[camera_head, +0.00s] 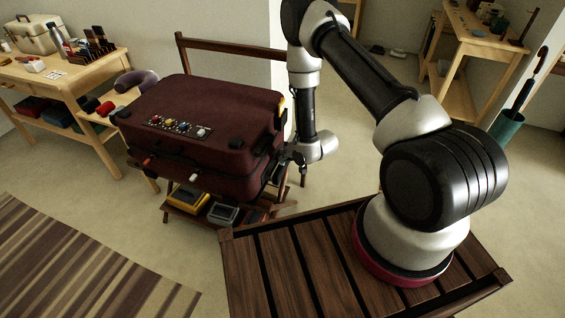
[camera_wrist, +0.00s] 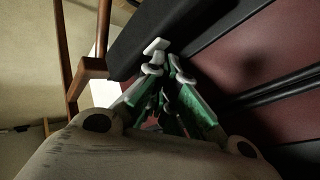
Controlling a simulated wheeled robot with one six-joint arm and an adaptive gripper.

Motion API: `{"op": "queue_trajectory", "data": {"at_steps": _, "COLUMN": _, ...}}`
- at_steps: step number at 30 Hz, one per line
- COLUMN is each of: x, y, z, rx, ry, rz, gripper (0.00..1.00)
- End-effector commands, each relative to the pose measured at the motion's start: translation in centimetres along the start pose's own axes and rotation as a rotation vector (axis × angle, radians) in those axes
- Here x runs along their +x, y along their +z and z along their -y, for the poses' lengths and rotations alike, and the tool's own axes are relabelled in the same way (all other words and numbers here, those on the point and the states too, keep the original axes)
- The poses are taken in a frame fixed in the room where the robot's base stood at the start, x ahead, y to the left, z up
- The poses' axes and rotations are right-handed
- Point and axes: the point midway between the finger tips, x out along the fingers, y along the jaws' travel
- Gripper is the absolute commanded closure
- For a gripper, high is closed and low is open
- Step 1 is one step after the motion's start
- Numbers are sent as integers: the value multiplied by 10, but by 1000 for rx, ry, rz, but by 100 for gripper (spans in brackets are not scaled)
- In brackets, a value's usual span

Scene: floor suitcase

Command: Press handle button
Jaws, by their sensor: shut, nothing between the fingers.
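A maroon suitcase (camera_head: 205,105) lies flat on a dark wooden rack (camera_head: 215,43). Its right side carries black fittings (camera_head: 262,141). In the wrist view, its maroon side (camera_wrist: 285,45) fills the right, with a long black bar (camera_wrist: 195,25) along it. My gripper (camera_head: 291,160) is low beside the suitcase's right side. Its green fingers with pale tips (camera_wrist: 164,58) are close together and empty, pointing at the black bar. I cannot tell whether they touch it. I cannot make out a handle button in either view.
A row of small coloured knobs (camera_head: 180,126) sits on the suitcase top. Yellow and grey cases (camera_head: 190,199) are on the rack's lower shelf. A workbench (camera_head: 65,80) stands at left, another table (camera_head: 470,45) at right. A striped rug (camera_head: 80,265) lies in front.

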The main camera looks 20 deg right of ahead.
Motion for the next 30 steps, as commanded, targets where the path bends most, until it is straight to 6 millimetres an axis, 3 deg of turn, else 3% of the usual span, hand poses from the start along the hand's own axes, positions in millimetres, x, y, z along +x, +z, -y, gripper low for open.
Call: {"op": "queue_trajectory", "data": {"at_steps": 30, "x": -22, "y": -16, "z": 16, "rx": 0, "ry": 0, "rz": 0, "gripper": 100}}
